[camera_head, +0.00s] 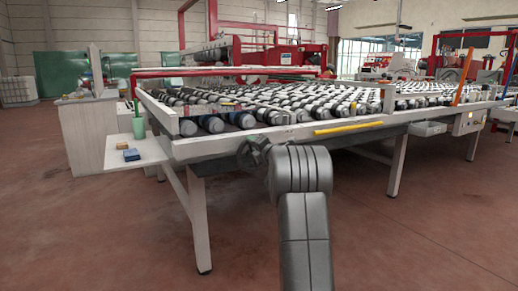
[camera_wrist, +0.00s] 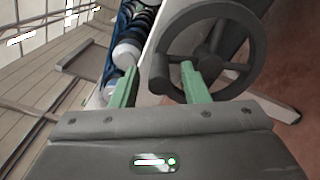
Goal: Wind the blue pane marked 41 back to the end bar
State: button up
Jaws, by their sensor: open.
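A dark spoked handwheel (camera_wrist: 212,48) fills the upper middle of the wrist view. In the head view the handwheel (camera_head: 250,153) is on the near side of the roller table, partly hidden by my arm. My gripper (camera_wrist: 160,72) is open, its two green fingers on either side of the wheel's near rim. I cannot tell whether they touch it. A blue tint (camera_head: 211,123) shows on rollers at the table's near left, and blue also shows in the wrist view (camera_wrist: 128,22). I cannot make out the pane's outline or the number 41. The end bar cannot be clearly told apart.
The roller table (camera_head: 340,129) stretches right and back. A yellow bar (camera_head: 348,128) lies along the table's front rail. Open floor (camera_head: 110,225) lies at front left.

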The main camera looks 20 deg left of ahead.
jog(key=p+v, duration=0.1)
jog(key=v, duration=1.2)
jog(key=shift+s+d, duration=0.2)
jog(key=shift+s, duration=0.05)
